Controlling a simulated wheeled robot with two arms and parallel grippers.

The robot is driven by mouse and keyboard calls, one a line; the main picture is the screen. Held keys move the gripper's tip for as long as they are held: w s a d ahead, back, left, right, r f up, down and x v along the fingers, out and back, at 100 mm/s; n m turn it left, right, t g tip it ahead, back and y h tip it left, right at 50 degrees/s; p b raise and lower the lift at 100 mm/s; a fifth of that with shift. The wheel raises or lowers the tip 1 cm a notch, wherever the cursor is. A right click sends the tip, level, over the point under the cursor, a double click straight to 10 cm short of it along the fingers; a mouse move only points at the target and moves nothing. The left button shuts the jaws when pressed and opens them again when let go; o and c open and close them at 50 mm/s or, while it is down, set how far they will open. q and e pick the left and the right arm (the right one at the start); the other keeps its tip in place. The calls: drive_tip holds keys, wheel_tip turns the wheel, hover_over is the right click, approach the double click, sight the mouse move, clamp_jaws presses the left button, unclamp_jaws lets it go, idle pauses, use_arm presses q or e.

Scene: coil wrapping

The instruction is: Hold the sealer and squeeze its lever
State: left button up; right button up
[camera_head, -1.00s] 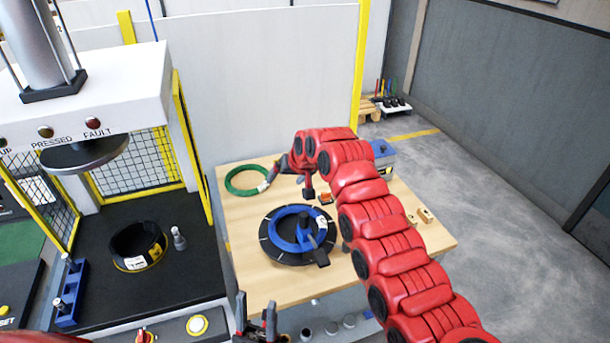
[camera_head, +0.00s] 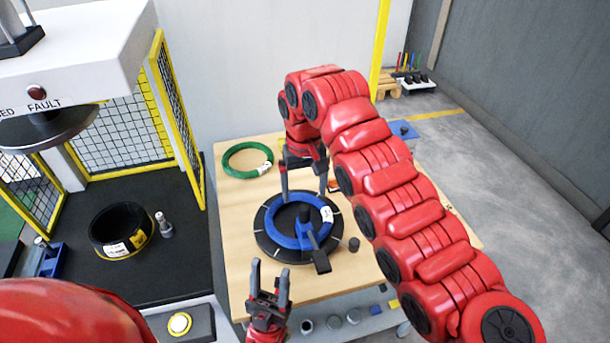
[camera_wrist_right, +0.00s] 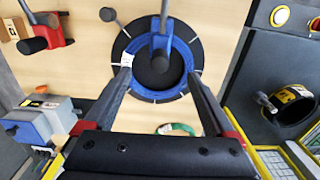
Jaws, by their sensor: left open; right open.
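A red tool with black grips (camera_wrist_right: 48,36), which looks like the sealer, lies on the table at the upper left of the right wrist view. My right arm hides that spot in the head view. My right gripper (camera_head: 304,193) is open and empty, above the far edge of the black disc (camera_head: 268,243) carrying a blue ring (camera_head: 286,239). Its spread fingers (camera_wrist_right: 159,76) straddle part of the ring in the right wrist view, apart from the tool. My left gripper (camera_head: 269,268) is open and empty, its fingers pointing up near the table's front edge.
A green coil (camera_head: 233,161) lies at the table's back left. A short black cylinder (camera_head: 353,244) stands right of the disc. A blue-grey box (camera_wrist_right: 42,121) sits beyond the tool. The press (camera_head: 75,80) with a black coil (camera_head: 108,232) is on the left.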

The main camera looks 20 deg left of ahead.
sight(305, 225)
wheel_tip(305, 225, down, 12)
drive_tip(key=p, duration=0.3)
drive_tip(key=shift+f+p, duration=0.15)
drive_tip(key=shift+p, duration=0.2)
drive_tip(key=shift+f, duration=0.55)
clamp_jaws()
idle(0.6)
drive_tip(key=c, duration=0.7)
unclamp_jaws()
drive_tip(key=shift+c, duration=0.2)
clamp_jaws()
